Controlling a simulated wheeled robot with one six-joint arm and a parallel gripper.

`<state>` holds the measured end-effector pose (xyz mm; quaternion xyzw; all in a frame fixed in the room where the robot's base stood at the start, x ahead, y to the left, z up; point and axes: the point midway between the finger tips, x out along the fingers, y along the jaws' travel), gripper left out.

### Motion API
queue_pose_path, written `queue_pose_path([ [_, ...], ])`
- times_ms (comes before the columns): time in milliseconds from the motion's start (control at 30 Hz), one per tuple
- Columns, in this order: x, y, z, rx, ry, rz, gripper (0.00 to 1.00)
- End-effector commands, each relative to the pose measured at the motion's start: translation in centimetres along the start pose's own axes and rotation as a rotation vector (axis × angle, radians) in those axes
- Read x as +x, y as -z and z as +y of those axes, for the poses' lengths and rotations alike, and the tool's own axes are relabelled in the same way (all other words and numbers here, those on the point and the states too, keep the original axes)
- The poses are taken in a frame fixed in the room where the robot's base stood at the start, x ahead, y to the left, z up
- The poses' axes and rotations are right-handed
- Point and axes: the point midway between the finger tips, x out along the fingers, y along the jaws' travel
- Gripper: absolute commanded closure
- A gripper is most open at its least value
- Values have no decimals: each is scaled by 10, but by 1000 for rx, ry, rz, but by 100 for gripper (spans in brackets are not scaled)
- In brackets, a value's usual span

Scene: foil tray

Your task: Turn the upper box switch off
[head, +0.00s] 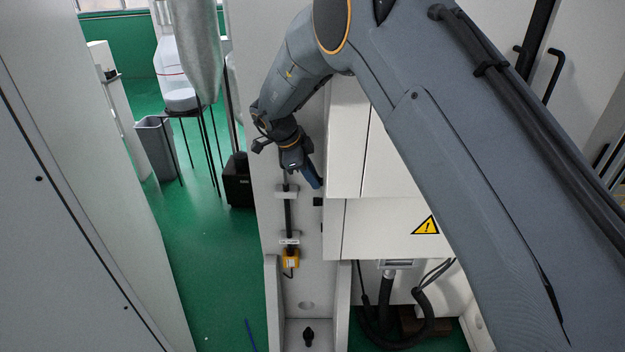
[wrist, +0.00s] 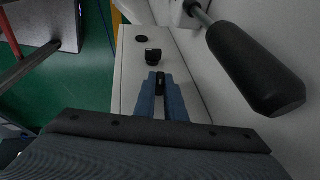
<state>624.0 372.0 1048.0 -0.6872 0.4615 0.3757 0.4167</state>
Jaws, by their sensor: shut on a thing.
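My gripper (head: 312,180), with blue fingers, reaches down beside the white cabinet in the head view. In the wrist view its fingers (wrist: 161,84) are closed around a small black switch piece (wrist: 160,80) on the narrow pale box face (wrist: 130,75). Its sides are hidden by the fingers, so its turn angle cannot be told. A second black knob (wrist: 153,56) sits just beyond the fingertips, with a flat black round (wrist: 141,40) further along the same face. In the head view the gripped switch is hidden by the gripper.
A large black handle (wrist: 255,68) on a metal rod juts out at the right of the wrist view, close to the fingers. Green floor (head: 205,270) is open at left.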

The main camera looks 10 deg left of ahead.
Motion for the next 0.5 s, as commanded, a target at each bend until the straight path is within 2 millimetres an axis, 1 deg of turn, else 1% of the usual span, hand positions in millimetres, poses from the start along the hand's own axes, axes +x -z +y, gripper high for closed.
queue_pose_path([
  [200,1,0,-2,-29,-73,1,100],
  [500,1,1,-2,-42,-102,3,100],
])
